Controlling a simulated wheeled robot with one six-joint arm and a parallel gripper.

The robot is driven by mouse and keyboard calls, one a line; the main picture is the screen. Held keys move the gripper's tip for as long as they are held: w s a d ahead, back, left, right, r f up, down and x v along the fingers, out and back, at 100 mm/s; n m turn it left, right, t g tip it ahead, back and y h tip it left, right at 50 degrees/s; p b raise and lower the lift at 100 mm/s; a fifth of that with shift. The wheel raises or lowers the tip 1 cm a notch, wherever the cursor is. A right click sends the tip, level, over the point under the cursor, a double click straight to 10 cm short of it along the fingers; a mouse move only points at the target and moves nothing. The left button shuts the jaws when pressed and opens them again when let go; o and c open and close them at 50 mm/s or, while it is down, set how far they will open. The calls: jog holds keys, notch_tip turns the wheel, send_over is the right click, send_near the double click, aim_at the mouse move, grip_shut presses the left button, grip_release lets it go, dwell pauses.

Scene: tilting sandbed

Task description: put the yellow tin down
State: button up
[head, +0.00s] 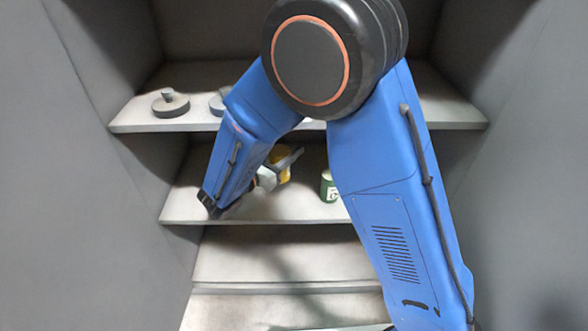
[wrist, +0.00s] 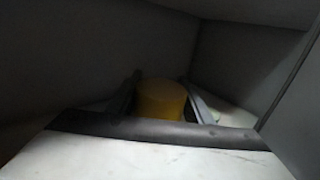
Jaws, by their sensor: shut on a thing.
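The yellow tin (wrist: 162,99) sits between the two fingers of my gripper (wrist: 162,93) in the wrist view, and the fingers are shut on it. In the head view the yellow tin (head: 284,174) shows partly behind my gripper (head: 283,160), at the lower of the two upper shelves (head: 300,209). My arm covers part of this area. I cannot tell whether the tin's underside touches the shelf.
A green tin (head: 328,187) with a pale label stands on the same shelf, to the right of my gripper. Grey lidded weights (head: 169,104) stand on the shelf above (head: 140,122). Grey side walls enclose the shelves closely. A bare ledge (head: 280,262) lies below.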

aim_at(286, 172)
jog(key=shift+f, duration=4.65)
jog(key=shift+f, duration=0.15)
jog(key=o, duration=1.5)
jog(key=shift+c, duration=0.2)
jog(key=shift+s+a+r, duration=0.1)
jog(key=shift+r, duration=0.1)
jog(key=v, duration=1.1)
jog(key=shift+s+a, duration=0.25)
